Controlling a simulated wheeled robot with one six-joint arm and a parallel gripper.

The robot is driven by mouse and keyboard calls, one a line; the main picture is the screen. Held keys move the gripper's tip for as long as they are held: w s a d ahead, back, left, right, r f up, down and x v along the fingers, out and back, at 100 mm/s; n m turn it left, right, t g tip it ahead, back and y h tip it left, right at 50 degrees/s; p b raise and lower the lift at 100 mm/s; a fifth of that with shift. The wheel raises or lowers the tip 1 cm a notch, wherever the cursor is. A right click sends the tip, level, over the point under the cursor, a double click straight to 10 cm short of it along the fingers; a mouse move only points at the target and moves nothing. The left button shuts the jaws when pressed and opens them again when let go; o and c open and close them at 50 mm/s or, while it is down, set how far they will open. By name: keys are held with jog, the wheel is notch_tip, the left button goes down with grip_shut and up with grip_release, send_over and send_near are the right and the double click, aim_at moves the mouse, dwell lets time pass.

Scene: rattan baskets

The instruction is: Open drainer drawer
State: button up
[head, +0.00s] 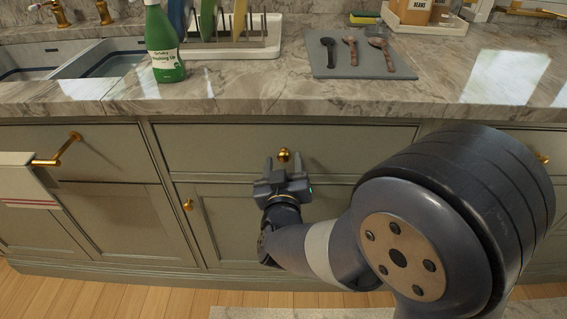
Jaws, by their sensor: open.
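The drawer (350,136) is a wide grey-green front with one round brass knob (284,155) in its middle. It lies under the worktop, below the white drainer rack (235,51) that holds upright plates. The drawer looks shut, flush with the cabinet. My gripper (282,166) is open in front of the drawer, with its fingers pointing at the knob. The knob shows just above and between the fingertips. I cannot tell whether the fingers are around it or still short of it.
A green soap bottle (163,45) stands near the worktop edge, beside the sink (95,66). A grey mat (343,63) bears several utensils. A towel (22,180) hangs from a brass handle (58,151) at left. A lower door has a small knob (188,205). Wooden floor (90,297) shows in front.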

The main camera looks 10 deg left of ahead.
jog(key=shift+w, duration=0.55)
grip_shut()
